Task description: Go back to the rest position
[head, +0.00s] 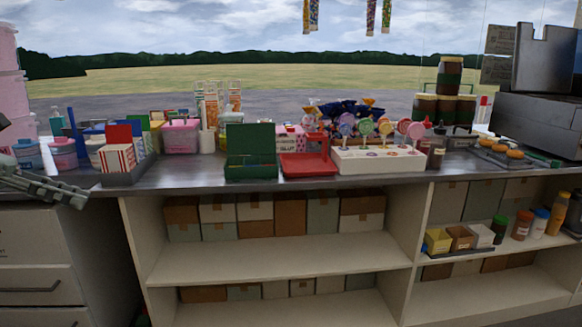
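My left gripper (62,192) comes in from the left edge, in front of the counter's left end. It is seen side-on and its fingers overlap, so its opening cannot be judged. I see nothing clearly held in it. A dark part (574,215) at the right edge, in front of the right shelf, looks like the tip of my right gripper. It is mostly cut off by the frame.
The steel counter (215,178) holds pink tubs, a red-striped box (117,158), an open green box (250,152), a red tray (307,164) and a white lollipop stand (378,160). Jars (447,108) and a grey machine (540,120) stand right. Shelves below hold boxes.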

